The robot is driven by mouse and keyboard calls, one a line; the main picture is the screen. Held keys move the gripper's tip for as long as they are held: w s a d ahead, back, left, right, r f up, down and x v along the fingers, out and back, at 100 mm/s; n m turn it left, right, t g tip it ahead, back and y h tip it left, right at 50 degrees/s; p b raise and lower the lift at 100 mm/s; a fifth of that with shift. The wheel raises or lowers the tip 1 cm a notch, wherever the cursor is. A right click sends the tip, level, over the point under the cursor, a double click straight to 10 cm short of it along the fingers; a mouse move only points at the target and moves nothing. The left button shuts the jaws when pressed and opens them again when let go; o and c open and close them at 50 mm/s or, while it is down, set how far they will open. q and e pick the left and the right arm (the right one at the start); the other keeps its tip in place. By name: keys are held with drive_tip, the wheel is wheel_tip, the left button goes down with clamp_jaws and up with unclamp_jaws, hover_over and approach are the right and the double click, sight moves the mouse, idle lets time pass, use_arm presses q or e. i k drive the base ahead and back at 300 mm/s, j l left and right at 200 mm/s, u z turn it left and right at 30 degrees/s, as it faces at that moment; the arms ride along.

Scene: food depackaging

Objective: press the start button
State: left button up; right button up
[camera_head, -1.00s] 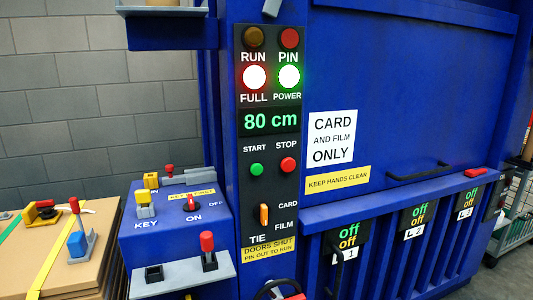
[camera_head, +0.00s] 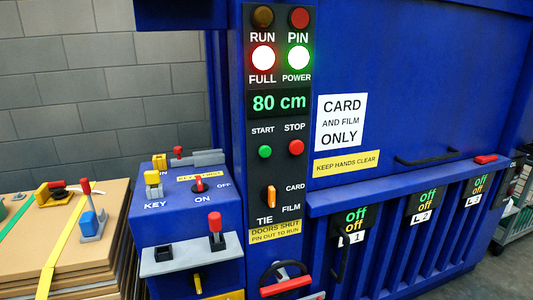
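The green start button (camera_head: 265,152) sits on the black control panel (camera_head: 258,180) of a blue machine, under the label START. The red stop button (camera_head: 296,147) is just to its right. Above them a display (camera_head: 279,102) reads 80 cm. The FULL lamp (camera_head: 263,58) and the POWER lamp (camera_head: 298,57) are lit bright; the RUN lamp (camera_head: 263,17) and PIN lamp (camera_head: 299,18) look dark. An orange selector (camera_head: 271,196) is below the buttons. Neither of my grippers shows in this view.
A blue key box (camera_head: 190,222) with a red switch (camera_head: 199,183) and a grey shelf with a red-topped lever (camera_head: 215,227) juts out left of the panel. Strapped cardboard (camera_head: 30,240) lies at far left. A red-and-black wheel (camera_head: 285,280) is below the panel.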

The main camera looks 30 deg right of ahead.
sight(264, 151)
drive_tip(key=u, duration=0.35)
drive_tip(key=k+l+u, duration=0.15)
drive_tip(key=l+u, duration=0.15)
drive_tip(key=l, duration=0.15)
drive_tip(key=k+l+u, duration=0.25)
drive_tip(key=l, duration=0.2)
drive_tip(key=k+l+u, duration=0.15)
drive_tip(key=l+u, duration=0.15)
drive_tip(key=k+l, duration=0.2)
drive_tip(key=l, duration=0.15)
drive_tip(key=k+l, duration=0.2)
drive_tip(key=l, duration=0.15)
